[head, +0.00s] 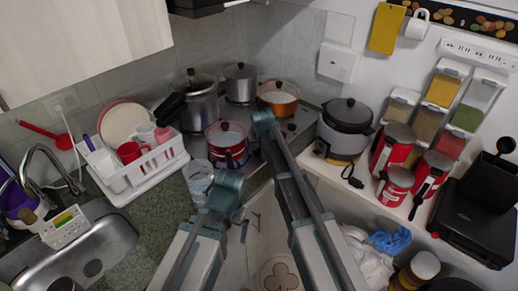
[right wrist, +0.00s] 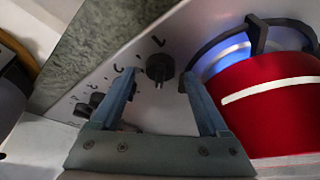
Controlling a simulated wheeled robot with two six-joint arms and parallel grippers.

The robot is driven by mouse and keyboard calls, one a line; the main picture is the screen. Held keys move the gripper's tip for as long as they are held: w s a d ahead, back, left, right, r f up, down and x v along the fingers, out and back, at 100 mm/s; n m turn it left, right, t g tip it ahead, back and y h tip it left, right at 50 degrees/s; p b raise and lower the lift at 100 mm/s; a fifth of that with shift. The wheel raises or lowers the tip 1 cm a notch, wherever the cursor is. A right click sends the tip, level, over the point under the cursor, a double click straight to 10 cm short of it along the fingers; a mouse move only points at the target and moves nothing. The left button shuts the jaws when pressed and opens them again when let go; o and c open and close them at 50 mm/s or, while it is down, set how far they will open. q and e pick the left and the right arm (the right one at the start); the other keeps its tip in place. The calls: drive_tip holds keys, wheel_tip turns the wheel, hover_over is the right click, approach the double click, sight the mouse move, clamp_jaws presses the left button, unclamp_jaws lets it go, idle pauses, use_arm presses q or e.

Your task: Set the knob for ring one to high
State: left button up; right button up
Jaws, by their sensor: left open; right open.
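In the right wrist view, a dark stove knob (right wrist: 160,68) stands on the pale control panel (right wrist: 150,110). My right gripper (right wrist: 159,80) is open, its two fingertips on either side of this knob with gaps visible; I cannot tell whether they touch it. More dark knobs (right wrist: 90,104) sit in a row to the left, partly behind the left finger. Which knob belongs to ring one is not readable. In the head view my right gripper (head: 264,123) is at the stove's front, hiding part of the panel. My left gripper (head: 227,190) is lower, over the counter edge, empty.
A red pot (right wrist: 275,105) stands on a burner with a blue flame (right wrist: 228,54), close beside the right finger. It also shows in the head view (head: 227,147). A steel pot (head: 197,103) and an orange pan (head: 278,97) stand behind. A rice cooker (head: 346,127) is at right.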

drive_tip(key=p+v, duration=1.1)
drive_tip(key=v, duration=0.2)
drive_tip(key=shift+p, duration=0.3)
drive_tip(key=shift+c, duration=0.4)
drive_tip(key=shift+w, duration=0.25)
drive_tip(key=shift+c, duration=0.9)
drive_tip(key=r+g+p, duration=0.1)
drive_tip(key=g+p, duration=0.2)
hover_over(259, 150)
drive_tip(key=shift+w+r+g, duration=0.1)
drive_tip(key=shift+r+g, duration=0.15)
drive_tip(key=shift+g, duration=0.45)
